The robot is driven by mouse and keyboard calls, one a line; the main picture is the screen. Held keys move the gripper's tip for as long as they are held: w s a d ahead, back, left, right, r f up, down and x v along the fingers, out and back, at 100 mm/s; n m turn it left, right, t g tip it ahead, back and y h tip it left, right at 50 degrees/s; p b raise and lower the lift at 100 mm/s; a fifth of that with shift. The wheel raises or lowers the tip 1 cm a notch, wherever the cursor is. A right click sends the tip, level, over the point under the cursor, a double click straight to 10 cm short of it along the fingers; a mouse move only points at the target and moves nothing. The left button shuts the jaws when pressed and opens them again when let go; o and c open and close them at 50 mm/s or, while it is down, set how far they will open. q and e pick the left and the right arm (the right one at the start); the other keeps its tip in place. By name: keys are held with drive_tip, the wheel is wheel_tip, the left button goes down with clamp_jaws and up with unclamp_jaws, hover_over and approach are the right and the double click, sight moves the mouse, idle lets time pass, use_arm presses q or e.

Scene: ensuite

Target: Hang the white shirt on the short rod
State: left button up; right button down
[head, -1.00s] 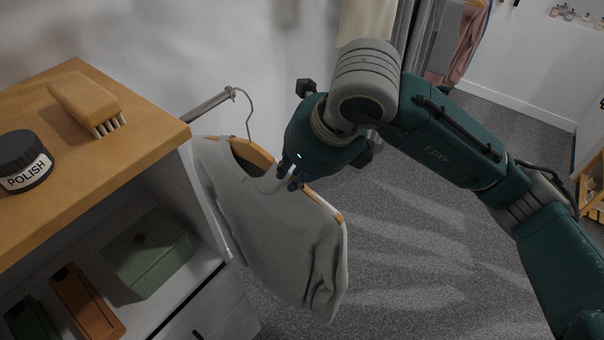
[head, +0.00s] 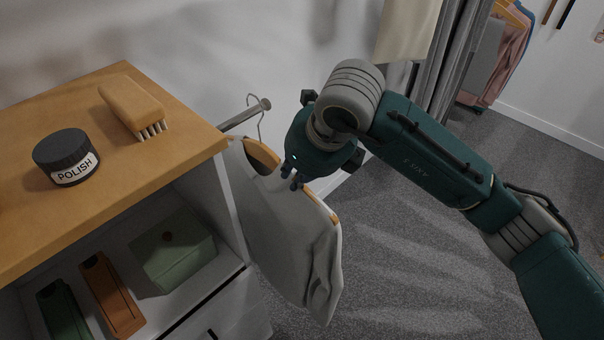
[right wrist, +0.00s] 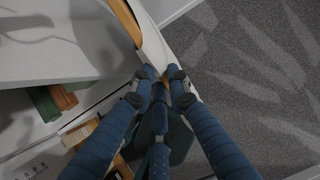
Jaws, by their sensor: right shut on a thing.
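The white shirt (head: 285,225) hangs on a wooden hanger (head: 262,154) beside the dresser. The hanger's wire hook (head: 262,125) overlaps the short rod (head: 243,118), close to its knobbed end. I cannot tell whether the hook rests on the rod or is only in front of or behind it. My right gripper (head: 294,180) is shut on the hanger, at the shirt's neckline. In the right wrist view the fingers (right wrist: 163,78) close at the hanger (right wrist: 126,22) and shirt edge (right wrist: 152,42). My left gripper is out of view.
The wooden dresser top (head: 110,190) holds a polish jar (head: 65,158) and a brush (head: 133,105). A green box (head: 172,250) sits on the shelf below. A pale cloth (head: 405,30) and grey curtain hang behind my arm. Carpet at right is open.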

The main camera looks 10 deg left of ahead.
sight(288, 182)
drive_tip(key=shift+w+a+f, duration=0.25)
drive_tip(key=shift+w+a, duration=0.1)
drive_tip(key=shift+a, duration=0.15)
drive_tip(key=shift+w+a+f, duration=0.1)
drive_tip(key=shift+a+f, duration=0.05)
drive_tip(key=shift+f, duration=0.2)
drive_tip(key=shift+w+a+f+b, duration=0.15)
drive_tip(key=shift+f+b, duration=0.9)
drive_tip(key=shift+b, duration=0.25)
